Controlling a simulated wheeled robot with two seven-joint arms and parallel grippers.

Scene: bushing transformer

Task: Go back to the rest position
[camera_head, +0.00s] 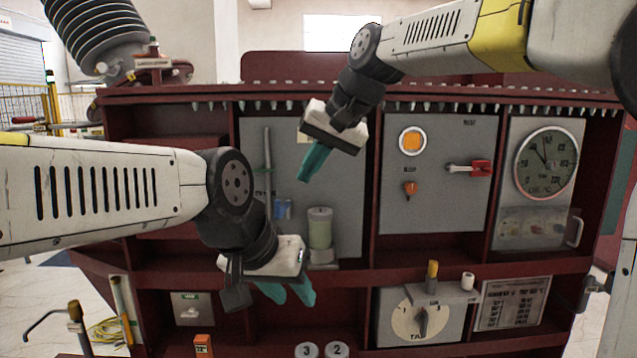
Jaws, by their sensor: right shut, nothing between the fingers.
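My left gripper (289,293) is the lower one, in front of the middle of the dark red transformer cabinet (300,97). Its two teal fingers point down with a gap between them, and nothing shows in it. My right gripper (305,175) is above it, in front of the upper middle panel. Its teal fingers are together and empty, pointing down and to the left. Both grippers look apart from the cabinet's parts, though depth is hard to judge.
The cabinet holds a round gauge (545,163), an orange lamp (412,141), a red-handled switch (468,168), a tap dial (421,318) and a green cylinder (320,229). A ribbed bushing (102,36) rises at the upper left.

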